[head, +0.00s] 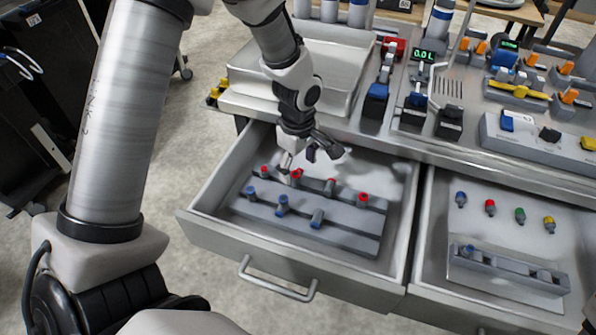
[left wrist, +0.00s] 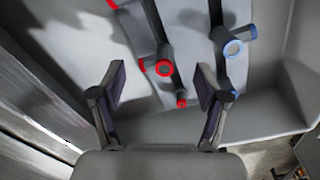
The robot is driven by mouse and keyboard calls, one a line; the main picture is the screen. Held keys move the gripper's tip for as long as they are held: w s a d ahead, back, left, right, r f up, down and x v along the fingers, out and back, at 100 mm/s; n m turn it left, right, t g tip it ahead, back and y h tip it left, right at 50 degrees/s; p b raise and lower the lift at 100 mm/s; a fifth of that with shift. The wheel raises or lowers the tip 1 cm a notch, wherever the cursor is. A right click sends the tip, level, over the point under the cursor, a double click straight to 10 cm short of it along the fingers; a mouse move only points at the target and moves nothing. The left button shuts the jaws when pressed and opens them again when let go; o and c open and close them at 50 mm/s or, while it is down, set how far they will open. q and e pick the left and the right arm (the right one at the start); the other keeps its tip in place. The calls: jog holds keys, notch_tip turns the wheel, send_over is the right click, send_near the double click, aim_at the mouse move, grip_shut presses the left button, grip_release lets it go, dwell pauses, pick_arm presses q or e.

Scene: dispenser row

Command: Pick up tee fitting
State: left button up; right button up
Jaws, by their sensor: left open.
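A grey tee fitting with red ring ends (left wrist: 163,67) shows in the left wrist view, between and beyond my fingertips; in the head view the red-ended tee (head: 296,175) stands in the back row of the open left drawer (head: 220,226). My left gripper (head: 308,156) is above that row, pointing down, and its fingers partly cover the area. A blue-ended tee (left wrist: 232,46) lies to the right of the red one. My right gripper is out of view.
Other red-ended fittings (head: 363,198) and blue-ended fittings (head: 317,218) stand in rows in the same drawer. A second open drawer (head: 425,225) at the right holds small coloured parts (head: 490,207). The bench edge (head: 390,140) runs behind the drawers.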

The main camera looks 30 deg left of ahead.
aim_at(299, 172)
pick_arm(q)
jog(key=f, duration=0.4)
jog(key=shift+w+a, duration=0.15)
jog(key=shift+w, duration=0.2)
jog(key=shift+s+r, duration=0.2)
jog(key=c, duration=0.9)
